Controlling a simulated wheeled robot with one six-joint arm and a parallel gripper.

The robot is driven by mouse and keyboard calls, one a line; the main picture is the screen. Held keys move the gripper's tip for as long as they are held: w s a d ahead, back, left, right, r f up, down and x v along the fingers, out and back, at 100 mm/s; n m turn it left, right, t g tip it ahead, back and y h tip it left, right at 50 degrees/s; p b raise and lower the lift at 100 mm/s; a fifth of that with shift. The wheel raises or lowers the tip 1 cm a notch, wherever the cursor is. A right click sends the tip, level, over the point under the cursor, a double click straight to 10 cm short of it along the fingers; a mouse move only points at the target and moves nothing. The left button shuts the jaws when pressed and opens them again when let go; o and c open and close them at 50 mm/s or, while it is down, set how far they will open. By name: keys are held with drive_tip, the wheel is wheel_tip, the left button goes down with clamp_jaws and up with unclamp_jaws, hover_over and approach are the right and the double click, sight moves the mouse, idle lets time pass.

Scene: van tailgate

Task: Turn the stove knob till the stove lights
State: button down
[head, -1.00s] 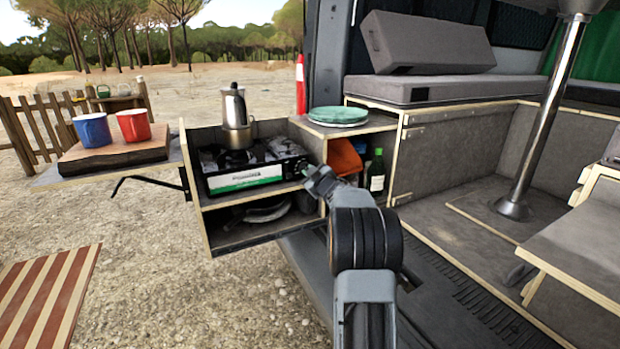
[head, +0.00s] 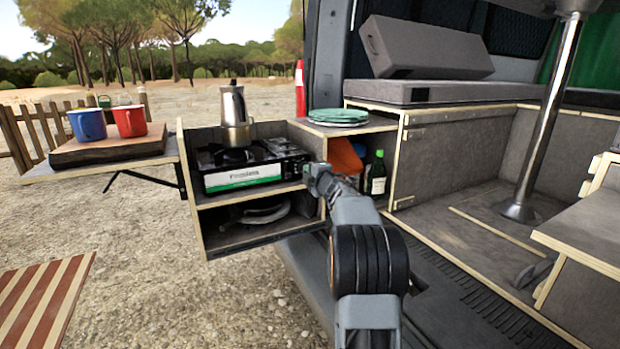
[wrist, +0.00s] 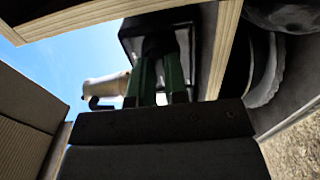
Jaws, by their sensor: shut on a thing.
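The camping stove (head: 243,174), black with a green and white front label, sits on the upper shelf of the pull-out box. It shows only in part in the wrist view (wrist: 133,40). A silver moka pot (head: 233,106) stands upright on it. My gripper (head: 310,172) is at the stove's right front end. In the wrist view its fingers (wrist: 162,88) reach to the stove's front and are shut on the stove knob, which they hide. No flame can be made out under the pot.
The box's wooden side wall and shelf edges (head: 250,194) lie close to my gripper. A cubby at the right holds a green bottle (head: 376,174) and an orange item (head: 345,158), with teal plates (head: 338,116) on top. Blue (head: 88,125) and red mugs (head: 130,121) stand on the left board.

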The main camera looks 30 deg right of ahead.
drive_tip(key=n+b, duration=0.3)
drive_tip(key=n, duration=0.3)
idle(0.6)
drive_tip(key=c, duration=1.1)
unclamp_jaws()
drive_tip(key=shift+c, duration=0.2)
drive_tip(key=s+a+p, duration=0.1)
drive_tip(key=s+a, duration=0.1)
drive_tip(key=s, duration=1.1)
drive_tip(key=shift+s, duration=0.35)
